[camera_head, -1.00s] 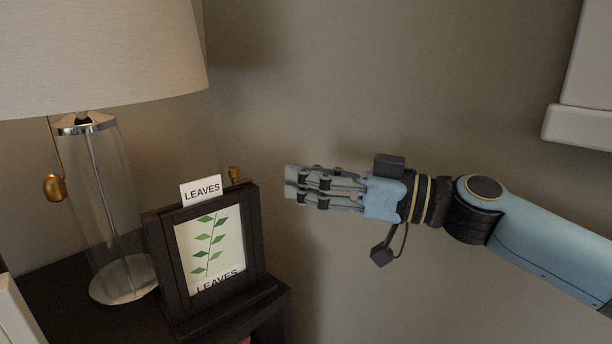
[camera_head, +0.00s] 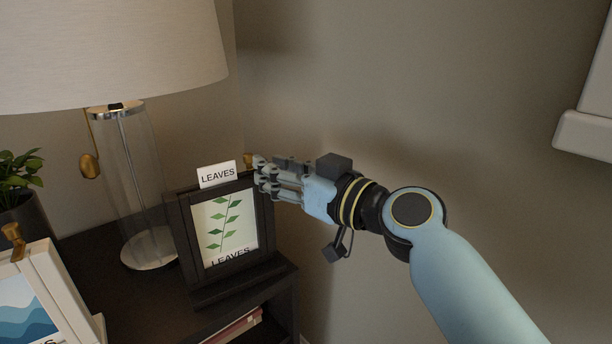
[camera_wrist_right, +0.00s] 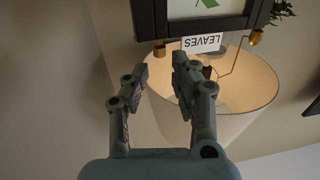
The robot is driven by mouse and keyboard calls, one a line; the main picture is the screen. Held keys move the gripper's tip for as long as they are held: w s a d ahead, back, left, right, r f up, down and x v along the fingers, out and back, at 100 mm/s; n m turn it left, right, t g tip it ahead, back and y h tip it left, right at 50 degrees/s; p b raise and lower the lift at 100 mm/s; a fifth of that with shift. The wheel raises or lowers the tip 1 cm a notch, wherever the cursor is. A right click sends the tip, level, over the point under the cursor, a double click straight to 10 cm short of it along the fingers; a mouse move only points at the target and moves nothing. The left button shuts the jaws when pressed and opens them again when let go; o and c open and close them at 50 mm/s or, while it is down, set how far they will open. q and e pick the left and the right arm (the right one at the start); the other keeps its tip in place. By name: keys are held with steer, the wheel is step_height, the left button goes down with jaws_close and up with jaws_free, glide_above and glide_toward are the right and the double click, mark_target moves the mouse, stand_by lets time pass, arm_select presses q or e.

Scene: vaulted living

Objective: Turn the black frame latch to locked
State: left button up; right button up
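The black frame (camera_head: 183,243) stands on the dark cabinet and holds a green leaf picture (camera_head: 224,225) marked LEAVES. A white LEAVES card (camera_head: 217,174) sticks up from its top. The brass latch (camera_head: 248,160) is at the frame's top right corner, partly hidden by my fingers; its exact angle is hard to tell. My right gripper (camera_head: 261,176) is at that corner. In the right wrist view, my right gripper (camera_wrist_right: 160,66) is open, with the brass latch (camera_wrist_right: 159,50) appearing between its fingertips; contact cannot be told. My left gripper is not in view.
A glass lamp (camera_head: 120,180) with a wide shade and a hanging brass pull (camera_head: 89,166) stands left of the frame. A white frame (camera_head: 62,290) with its own brass latch (camera_head: 13,235) and a plant (camera_head: 18,175) are farther left. Bare wall lies to the right.

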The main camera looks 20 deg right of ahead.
mark_target(251, 157)
steer(key=x, duration=0.5)
steer(key=shift+w+a+r, duration=0.1)
steer(key=shift+w, duration=0.1)
steer(key=n+g+y, duration=0.1)
steer(key=n+y+b, duration=0.1)
steer(key=y, duration=0.1)
steer(key=shift+d+g, duration=0.3)
steer(key=shift+g, duration=0.1)
steer(key=s+d+f+g+b, duration=0.1)
steer(key=s+d, duration=0.7)
steer(key=s+d+f+m+g+h, duration=0.1)
steer(key=s+d+f+m+h, duration=0.1)
steer(key=f, duration=1.1)
steer(key=s+d+f+m+g+h+p, duration=0.1)
steer(key=s+f+h, duration=0.3)
steer(key=f, duration=0.9)
steer(key=shift+s+d+f+m+g, duration=0.4)
steer(key=shift+m+g, duration=0.2)
steer(key=shift+m, duration=0.1)
